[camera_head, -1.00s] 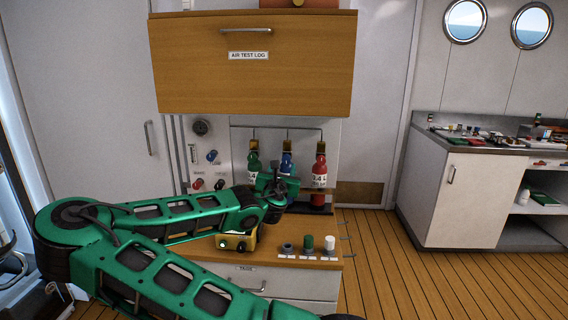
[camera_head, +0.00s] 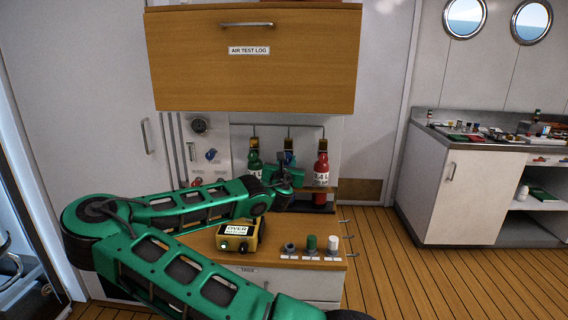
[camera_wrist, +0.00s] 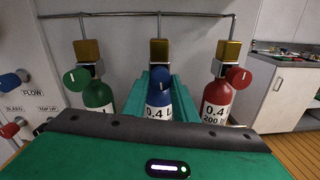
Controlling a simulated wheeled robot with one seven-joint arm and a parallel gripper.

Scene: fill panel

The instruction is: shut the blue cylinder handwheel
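In the wrist view the blue cylinder (camera_wrist: 158,113) stands in the middle of a row of three. Its blue handwheel (camera_wrist: 160,75), with a pale mark, faces me below a brass valve block. My gripper (camera_wrist: 159,82) reaches up to it, with green finger parts on both sides of the blue cylinder. I cannot tell whether the fingers touch the wheel or how far they are closed. In the head view my gripper (camera_head: 286,172) hides most of the blue cylinder.
A green cylinder (camera_wrist: 98,95) with a green handwheel stands left, and a red cylinder (camera_wrist: 217,95) with a red handwheel right. A pipe runs above. Panel knobs (camera_head: 210,155) are at left. A yellow meter reading OVER (camera_head: 238,234) and several caps (camera_head: 311,243) sit on the counter.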

